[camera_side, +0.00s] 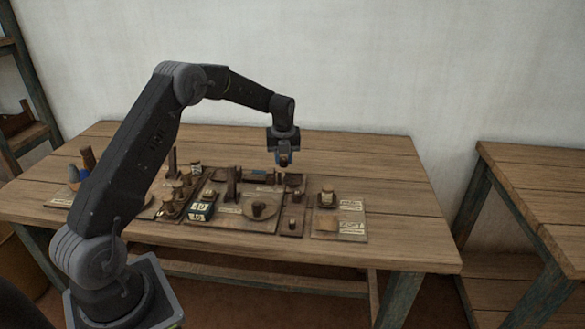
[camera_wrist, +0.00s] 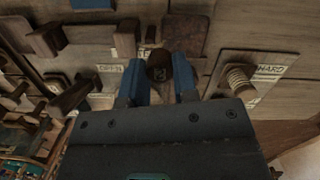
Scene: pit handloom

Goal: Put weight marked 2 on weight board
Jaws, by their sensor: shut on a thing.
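My gripper (camera_side: 283,158) is shut on a small dark brown weight (camera_wrist: 159,66) and holds it above the back of the boards on the table. In the wrist view the weight sits between the blue fingertips (camera_wrist: 162,82), with a faint mark on its side that looks like a 2. In the side view the weight is a small brown shape under the fingers. Several flat wooden boards lie below; a right-hand board (camera_side: 352,215) carries a knob-like piece (camera_side: 327,198) and paper labels, one reading HARD in the wrist view (camera_wrist: 270,70). I cannot tell which one is the weight board.
Several small weights (camera_side: 178,188) stand farther left. The table's right side (camera_side: 405,210) is clear.

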